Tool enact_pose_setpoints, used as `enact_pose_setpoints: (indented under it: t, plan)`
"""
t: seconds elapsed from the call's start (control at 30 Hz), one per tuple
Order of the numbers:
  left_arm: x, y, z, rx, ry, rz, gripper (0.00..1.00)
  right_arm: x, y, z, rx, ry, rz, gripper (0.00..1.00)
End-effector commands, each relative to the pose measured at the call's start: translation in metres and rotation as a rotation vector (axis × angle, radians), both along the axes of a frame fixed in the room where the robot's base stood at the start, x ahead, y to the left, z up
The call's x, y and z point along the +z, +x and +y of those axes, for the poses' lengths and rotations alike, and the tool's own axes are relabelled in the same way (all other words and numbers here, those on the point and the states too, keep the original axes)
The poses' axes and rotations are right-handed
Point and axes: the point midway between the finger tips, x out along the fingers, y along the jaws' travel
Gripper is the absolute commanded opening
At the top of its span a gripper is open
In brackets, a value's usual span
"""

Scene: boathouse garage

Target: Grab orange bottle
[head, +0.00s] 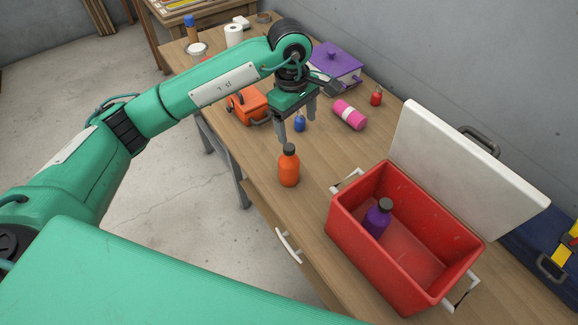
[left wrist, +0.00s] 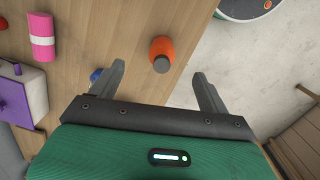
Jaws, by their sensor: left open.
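The orange bottle (head: 289,168) with a dark cap stands upright on the wooden bench, left of the red cooler. My left gripper (head: 296,128) is open and empty, above the bench and behind the bottle in the head view. In the left wrist view the orange bottle (left wrist: 162,52) shows ahead, between the lines of the two open fingers (left wrist: 160,85) and beyond their tips. The gripper is not touching it. My right gripper is in neither view.
The open red cooler (head: 345,215) holds a purple bottle (head: 378,217); its white lid (head: 465,165) leans back. Near the gripper are a small blue object (head: 299,123), a pink roll (head: 349,114), an orange case (head: 249,105) and a purple box (head: 337,63). Bare bench surrounds the bottle.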

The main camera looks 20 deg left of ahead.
Motion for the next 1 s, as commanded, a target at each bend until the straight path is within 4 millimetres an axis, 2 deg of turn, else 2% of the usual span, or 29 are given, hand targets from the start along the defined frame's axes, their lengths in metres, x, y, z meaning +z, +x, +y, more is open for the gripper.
enact_pose_setpoints:
  t: [0.03, 0.17, 0.27, 0.6, 0.8, 1.0]
  plan:
    - [0.004, 0.004, 0.01, 0.002, 0.043, -0.008, 0.79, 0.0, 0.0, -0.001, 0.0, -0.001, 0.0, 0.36]
    - [0.003, 0.007, 0.021, 0.002, 0.098, -0.011, 0.79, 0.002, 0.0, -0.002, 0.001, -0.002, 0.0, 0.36]
    - [-0.009, 0.007, 0.022, 0.004, 0.102, -0.007, 0.79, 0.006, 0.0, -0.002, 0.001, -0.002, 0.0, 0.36]
    - [-0.069, 0.006, 0.021, 0.004, 0.097, -0.008, 0.79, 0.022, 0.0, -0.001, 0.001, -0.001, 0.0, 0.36]
    - [-0.081, 0.006, 0.021, 0.002, 0.096, -0.009, 0.79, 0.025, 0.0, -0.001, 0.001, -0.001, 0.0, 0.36]
    - [-0.099, 0.003, 0.018, 0.004, 0.095, -0.006, 0.79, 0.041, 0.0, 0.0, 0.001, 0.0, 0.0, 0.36]
